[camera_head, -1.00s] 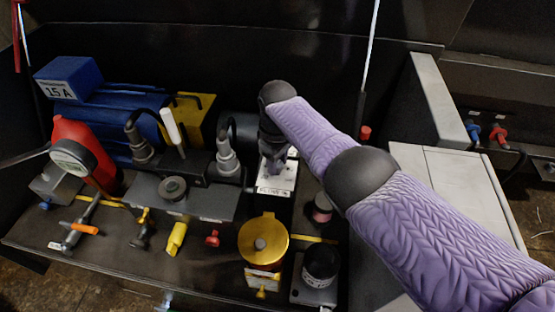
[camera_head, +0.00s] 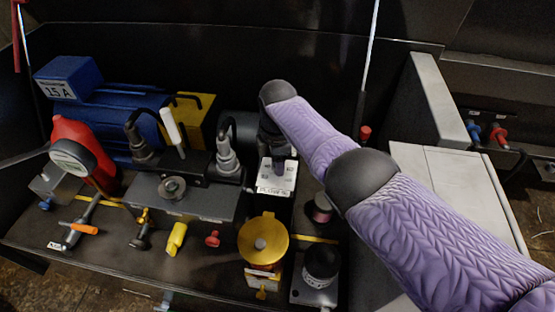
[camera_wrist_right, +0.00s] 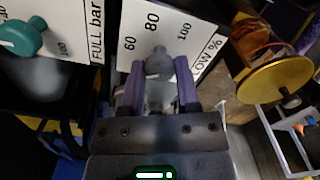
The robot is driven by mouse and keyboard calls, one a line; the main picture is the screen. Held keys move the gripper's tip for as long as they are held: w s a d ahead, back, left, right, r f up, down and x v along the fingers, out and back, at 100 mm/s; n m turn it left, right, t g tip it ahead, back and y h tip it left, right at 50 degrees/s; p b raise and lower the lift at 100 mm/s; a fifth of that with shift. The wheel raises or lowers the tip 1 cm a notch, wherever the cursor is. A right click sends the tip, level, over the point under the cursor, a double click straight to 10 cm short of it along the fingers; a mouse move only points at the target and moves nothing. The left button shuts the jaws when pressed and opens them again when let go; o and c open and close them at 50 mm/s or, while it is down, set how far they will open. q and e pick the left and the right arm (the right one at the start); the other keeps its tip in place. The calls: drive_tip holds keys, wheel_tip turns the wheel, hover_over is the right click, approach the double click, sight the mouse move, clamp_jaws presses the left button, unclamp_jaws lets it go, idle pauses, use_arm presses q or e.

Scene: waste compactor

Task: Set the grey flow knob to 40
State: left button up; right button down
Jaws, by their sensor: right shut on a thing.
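The grey flow knob (camera_wrist_right: 159,63) sits on a white dial plate (camera_wrist_right: 205,32) marked 60, 80, 100 and "LOW %", with the first letter cut off, in the right wrist view. My right gripper (camera_wrist_right: 160,80) is shut on the knob, one purple finger on each side. The 80 mark is just above the knob; its exact setting is not clear, and no 40 mark shows. In the head view the white plate (camera_head: 271,187) lies under my right gripper (camera_head: 281,167), and the knob is hidden. My left gripper is not in view.
A teal knob (camera_wrist_right: 22,36) on a "FULL bar" plate stands beside the flow dial. A gold round cap (camera_head: 263,238) and a black cylinder (camera_head: 321,262) are in front. A grey block with hoses (camera_head: 183,196) lies left.

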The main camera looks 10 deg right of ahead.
drive_tip(key=n, duration=0.2)
drive_tip(key=shift+n, duration=0.3)
drive_tip(key=shift+r+n, duration=0.1)
drive_tip(key=shift+n, duration=1)
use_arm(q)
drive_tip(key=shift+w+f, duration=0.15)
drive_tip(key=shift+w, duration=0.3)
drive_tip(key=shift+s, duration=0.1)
use_arm(e)
drive_tip(key=shift+n, duration=0.4)
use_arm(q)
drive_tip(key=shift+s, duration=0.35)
use_arm(e)
drive_tip(key=shift+w, duration=0.1)
drive_tip(key=shift+c, duration=1.6)
unclamp_jaws()
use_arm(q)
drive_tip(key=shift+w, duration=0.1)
